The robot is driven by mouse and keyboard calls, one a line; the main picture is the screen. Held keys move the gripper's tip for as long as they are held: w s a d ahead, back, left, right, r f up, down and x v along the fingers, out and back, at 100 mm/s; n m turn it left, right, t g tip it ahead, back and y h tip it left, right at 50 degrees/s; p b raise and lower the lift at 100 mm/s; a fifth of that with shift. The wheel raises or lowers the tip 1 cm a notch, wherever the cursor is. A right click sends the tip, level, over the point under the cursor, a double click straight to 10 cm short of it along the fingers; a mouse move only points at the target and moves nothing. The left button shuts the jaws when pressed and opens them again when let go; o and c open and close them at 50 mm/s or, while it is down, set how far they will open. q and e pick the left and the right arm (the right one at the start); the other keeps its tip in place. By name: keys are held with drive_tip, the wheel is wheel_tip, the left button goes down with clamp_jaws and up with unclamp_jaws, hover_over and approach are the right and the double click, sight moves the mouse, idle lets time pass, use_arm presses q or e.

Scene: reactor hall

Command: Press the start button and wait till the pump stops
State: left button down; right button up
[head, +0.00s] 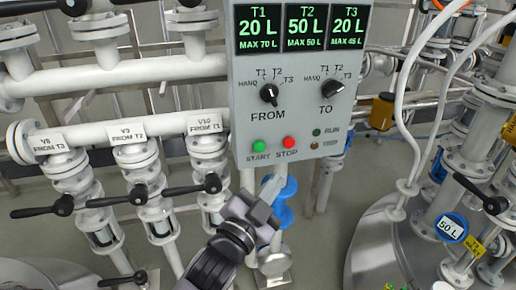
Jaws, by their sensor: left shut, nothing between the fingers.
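The grey control panel (300,115) hangs in the upper middle of the head view. Its green START button (260,146) is at the lower left, next to the red STOP button (289,142). The RUN lamp (316,132) looks dark green and the lamp below it (314,145) dull amber. The displays read T1 20 L, T2 50 L (306,28) and T3 20 L. The FROM knob (269,94) and TO knob (332,88) sit below them. My left gripper (272,186) is shut and empty, below the START button and apart from it in the picture. My right gripper is not in view.
A steel tank (375,245) with white hoses and a blue 50 L tag (452,227) stands at right. A blue valve (283,213) is behind my left gripper.

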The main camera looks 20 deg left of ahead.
sight(259, 156)
use_arm(q)
drive_tip(key=shift+w, duration=0.1)
drive_tip(key=shift+w+a, duration=0.85)
drive_tip(key=shift+w, duration=0.35)
drive_tip(key=shift+w+a, duration=0.8)
drive_tip(key=shift+w, duration=0.4)
drive_tip(key=shift+w+a, duration=0.85)
drive_tip(key=shift+w, duration=0.35)
drive_tip(key=shift+w+a, duration=0.25)
drive_tip(key=shift+w, duration=0.05)
drive_tip(key=shift+w+a, duration=0.3)
drive_tip(key=shift+w, duration=0.15)
idle(0.4)
drive_tip(key=shift+s+d, duration=0.5)
drive_tip(key=shift+s, duration=0.3)
